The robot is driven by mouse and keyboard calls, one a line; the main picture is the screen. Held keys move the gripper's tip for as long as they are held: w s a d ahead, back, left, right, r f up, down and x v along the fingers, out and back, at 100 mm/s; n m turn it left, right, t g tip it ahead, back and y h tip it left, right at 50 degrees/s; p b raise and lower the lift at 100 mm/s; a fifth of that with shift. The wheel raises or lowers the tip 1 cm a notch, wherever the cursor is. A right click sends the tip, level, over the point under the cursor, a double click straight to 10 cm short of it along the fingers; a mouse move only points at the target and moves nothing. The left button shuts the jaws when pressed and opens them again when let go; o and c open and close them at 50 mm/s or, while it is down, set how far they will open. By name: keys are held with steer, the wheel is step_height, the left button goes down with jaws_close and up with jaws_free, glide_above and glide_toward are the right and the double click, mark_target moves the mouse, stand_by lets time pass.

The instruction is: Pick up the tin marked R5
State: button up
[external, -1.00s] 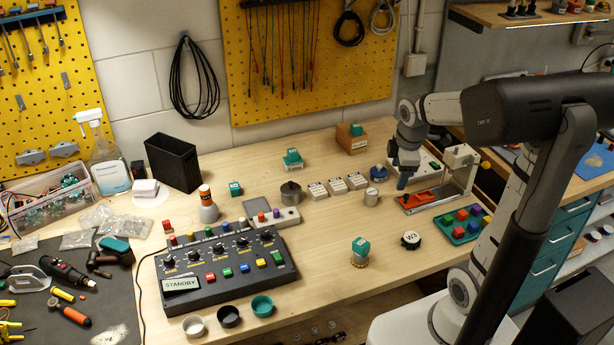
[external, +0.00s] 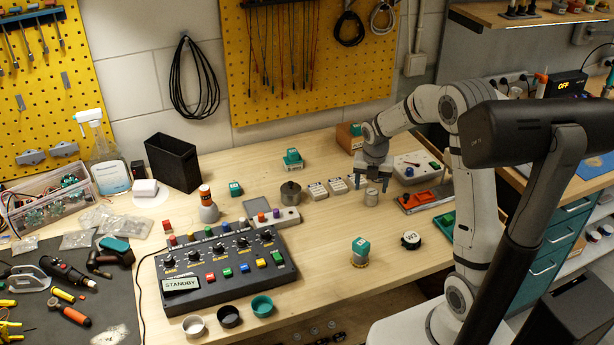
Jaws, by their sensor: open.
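No R5 mark is readable in the external view, so I cannot tell which tin bears it. A small silver tin (external: 371,198) stands upright on the bench. My gripper (external: 371,185) is open, points down and appears just above or behind this tin; I cannot tell the exact gap. It holds nothing visible. A dark grey lidded tin (external: 290,192) stands to the left. A round jar with a teal cube on top (external: 360,251) stands nearer the front, left of a black knob-like piece marked W3 (external: 411,240).
Small white boxes (external: 317,191) lie left of my gripper. A white panel (external: 418,168) and an orange-topped fixture (external: 418,198) lie to its right. A black control console (external: 225,268) fills the left front. The bench's front middle is mostly clear.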

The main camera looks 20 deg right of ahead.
mark_target(372, 192)
steer(key=f, duration=0.4)
steer(key=shift+w+d+f+p, duration=0.1)
steer(key=shift+d+f+p, duration=0.25)
steer(key=shift+c, duration=0.5)
steer(key=c, duration=1)
